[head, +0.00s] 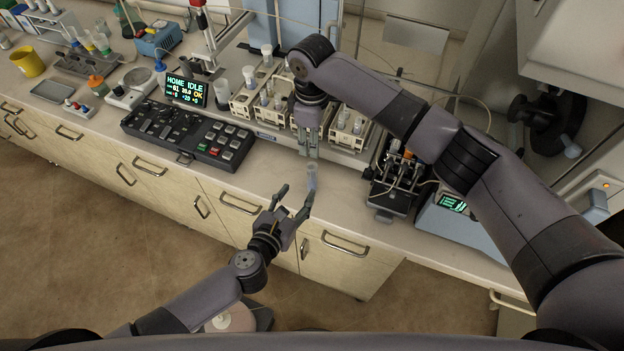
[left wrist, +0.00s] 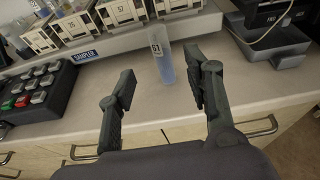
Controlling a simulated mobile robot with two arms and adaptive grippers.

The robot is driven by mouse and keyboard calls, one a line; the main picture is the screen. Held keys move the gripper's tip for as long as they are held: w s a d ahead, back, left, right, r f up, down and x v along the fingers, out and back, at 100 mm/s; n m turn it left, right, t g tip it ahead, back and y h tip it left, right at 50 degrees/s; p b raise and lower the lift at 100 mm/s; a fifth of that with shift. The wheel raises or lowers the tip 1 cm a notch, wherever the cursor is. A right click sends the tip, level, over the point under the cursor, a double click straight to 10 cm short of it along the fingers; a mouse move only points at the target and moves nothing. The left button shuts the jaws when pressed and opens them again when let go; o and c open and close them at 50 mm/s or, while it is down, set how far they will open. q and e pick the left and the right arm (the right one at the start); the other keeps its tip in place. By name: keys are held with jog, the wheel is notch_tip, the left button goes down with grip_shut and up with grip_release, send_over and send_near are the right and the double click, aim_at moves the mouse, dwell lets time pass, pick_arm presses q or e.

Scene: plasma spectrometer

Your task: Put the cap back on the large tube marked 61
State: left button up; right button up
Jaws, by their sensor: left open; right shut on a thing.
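The large tube marked 61 (left wrist: 165,64) is clear and bluish, with a white number label. It stands upright near the front edge of the bench, and it also shows in the head view (head: 311,178). My left gripper (head: 295,202) is open, just in front of the tube; in the left wrist view its fingers (left wrist: 160,90) spread to either side of the tube without touching it. My right gripper (head: 308,153) points down, just above and behind the tube in the head view. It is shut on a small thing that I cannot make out. I cannot clearly see the cap.
The sampler racks (head: 243,103) with several tubes stand behind. A dark keypad panel (head: 188,135) is to the left, and a pump with tubing (head: 398,178) is to the right. The bench front between them is mostly clear. Drawer handles (head: 345,243) stick out below the bench edge.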

aim_at(310, 175)
pick_arm(q)
jog(key=x, duration=1.1)
jog(key=shift+a, duration=0.1)
jog(key=shift+c, duration=0.5)
grip_shut()
